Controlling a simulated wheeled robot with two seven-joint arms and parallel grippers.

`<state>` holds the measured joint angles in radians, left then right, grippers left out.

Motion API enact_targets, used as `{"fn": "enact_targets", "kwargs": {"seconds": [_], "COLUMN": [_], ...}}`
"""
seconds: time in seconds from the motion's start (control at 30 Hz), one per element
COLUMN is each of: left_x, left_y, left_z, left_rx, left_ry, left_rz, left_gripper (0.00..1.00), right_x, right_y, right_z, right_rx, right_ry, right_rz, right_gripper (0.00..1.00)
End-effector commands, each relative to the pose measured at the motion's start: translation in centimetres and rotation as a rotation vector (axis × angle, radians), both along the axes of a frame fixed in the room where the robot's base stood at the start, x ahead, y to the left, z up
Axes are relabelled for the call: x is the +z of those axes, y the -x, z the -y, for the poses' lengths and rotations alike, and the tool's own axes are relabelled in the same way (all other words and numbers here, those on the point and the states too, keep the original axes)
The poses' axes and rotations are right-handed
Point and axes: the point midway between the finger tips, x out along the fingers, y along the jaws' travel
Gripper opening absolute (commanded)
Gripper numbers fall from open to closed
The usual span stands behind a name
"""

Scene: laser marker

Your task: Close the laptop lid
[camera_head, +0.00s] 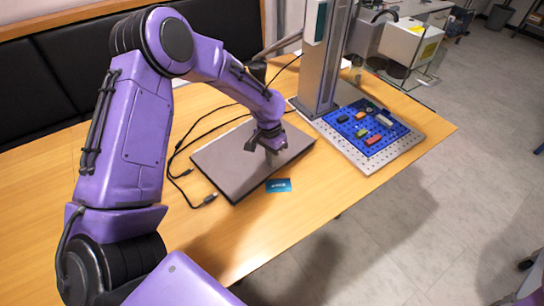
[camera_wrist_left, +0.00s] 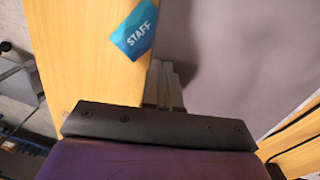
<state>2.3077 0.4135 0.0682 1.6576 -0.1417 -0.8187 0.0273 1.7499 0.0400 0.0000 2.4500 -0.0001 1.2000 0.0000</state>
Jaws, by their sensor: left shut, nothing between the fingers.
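The laptop (camera_head: 228,165) lies flat on the wooden table with its grey lid down, so no screen or keyboard shows. In the left wrist view its smooth grey lid (camera_wrist_left: 225,50) fills the upper right. My left gripper (camera_head: 271,157) points down at the lid, near its right front part. Its fingers (camera_wrist_left: 164,75) are together with nothing between them. Whether the fingertips touch the lid or hover just above it, I cannot tell. My right gripper is not in view.
A blue STAFF card (camera_head: 279,185) lies by the laptop's front edge. Black cables (camera_head: 184,150) run along its left and back. The laser marker's column (camera_head: 322,60) and perforated bed (camera_head: 345,148) with small coloured parts stand to the right. Bare table (camera_head: 215,245) lies in front.

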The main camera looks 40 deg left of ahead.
Motion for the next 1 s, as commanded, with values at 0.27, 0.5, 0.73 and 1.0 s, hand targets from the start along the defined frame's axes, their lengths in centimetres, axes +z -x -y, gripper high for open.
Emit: {"fn": "enact_targets", "kwargs": {"seconds": [0.27,0.5,0.73,1.0], "left_x": [-0.4,-3.5,-3.7,-1.3], "left_y": [0.0,0.1,0.3,0.4], "left_z": [0.1,0.6,0.7,0.8], "left_rx": [0.001,0.000,0.000,0.001], "left_ry": [0.000,-0.001,0.000,0.000], "left_rz": [-0.001,-0.001,-0.004,-0.004], "left_gripper": [0.00,0.00,0.00,0.00], "right_x": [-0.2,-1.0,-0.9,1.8], "right_y": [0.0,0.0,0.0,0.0], "right_z": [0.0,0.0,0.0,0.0], "right_rx": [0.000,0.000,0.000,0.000], "right_ry": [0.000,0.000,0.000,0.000], "right_rz": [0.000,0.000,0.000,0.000], "right_gripper": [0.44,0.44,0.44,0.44]}}
